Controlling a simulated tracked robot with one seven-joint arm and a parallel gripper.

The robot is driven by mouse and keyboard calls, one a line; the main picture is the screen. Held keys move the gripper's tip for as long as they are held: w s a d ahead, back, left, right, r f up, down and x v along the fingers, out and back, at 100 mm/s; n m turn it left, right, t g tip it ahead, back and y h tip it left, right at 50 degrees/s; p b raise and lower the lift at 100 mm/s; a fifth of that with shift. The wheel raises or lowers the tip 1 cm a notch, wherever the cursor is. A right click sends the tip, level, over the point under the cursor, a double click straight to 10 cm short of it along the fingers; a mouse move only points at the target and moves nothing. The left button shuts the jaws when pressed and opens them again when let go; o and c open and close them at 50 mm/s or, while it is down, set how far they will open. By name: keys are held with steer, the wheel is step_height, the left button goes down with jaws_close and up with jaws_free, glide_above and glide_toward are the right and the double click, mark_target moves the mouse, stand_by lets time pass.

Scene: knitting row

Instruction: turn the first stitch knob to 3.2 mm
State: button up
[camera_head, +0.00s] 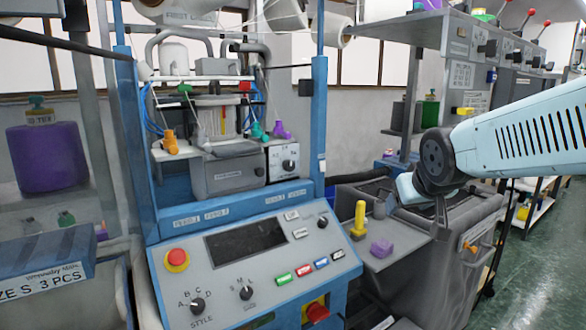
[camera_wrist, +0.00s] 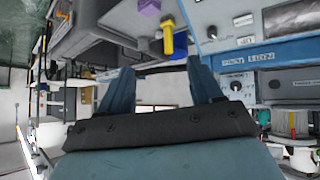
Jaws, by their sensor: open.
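A black knob with a pointer (camera_head: 289,165) sits on a white dial box at the right of the machine's upper part; its scale is too small to read. It also shows in the wrist view (camera_wrist: 236,86), right of my gripper. I cannot read a label that marks it as the first stitch knob. The console below has a STYLE knob (camera_head: 197,304), another knob (camera_head: 246,293) beside it and a small knob (camera_head: 322,221) at its upper right. My gripper (camera_wrist: 163,70) is open and empty, over the grey bin area right of the machine, apart from every knob.
A yellow peg (camera_head: 360,220) and a purple block (camera_head: 381,248) stand on the side shelf between console and grey bin (camera_head: 440,275). A blue upright post (camera_head: 319,110) stands near the dial box. A red stop button (camera_head: 177,258) is on the console. The green floor (camera_head: 545,255) is clear at right.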

steer(key=w+a+n+t+y, duration=0.1)
steer(key=w+a+n+t, duration=0.15)
steer(key=w, duration=0.85)
steer(key=n+t+y, duration=0.3)
steer(key=n+y, duration=0.3)
steer(key=y, duration=0.3)
glide_toward(291, 166)
steer(key=shift+m, duration=0.25)
steer(key=x, duration=0.9)
steer(key=shift+w+a, duration=0.1)
steer(key=shift+w, duration=0.2)
steer(key=shift+c, duration=0.5)
steer(key=c, duration=0.9)
steer(key=shift+c, duration=0.3)
